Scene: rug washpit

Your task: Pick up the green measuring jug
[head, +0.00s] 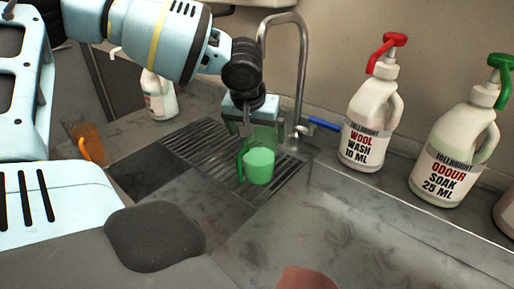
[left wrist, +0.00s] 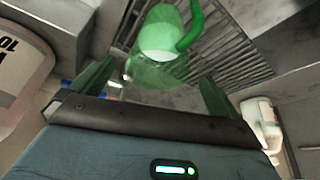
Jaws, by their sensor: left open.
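The green measuring jug (head: 259,165) stands upright on the slotted drain grate, its handle on the left in the head view. My left gripper (head: 254,126) is just above and behind it, pointing down, with its fingers apart and nothing clearly between them. In the left wrist view the jug (left wrist: 162,38) is at the top middle, beyond the open fingers (left wrist: 154,82), its handle on the right. A see-through green area overlaps the jug near the fingers; I cannot tell where its edge ends. My right gripper is not in view.
A tap (head: 300,75) with a blue lever (head: 322,124) rises close to the right of the gripper. A red-topped bottle (head: 370,125) and a green-topped bottle (head: 455,150) stand on the right ledge. Another white bottle (head: 159,98) stands at the back left.

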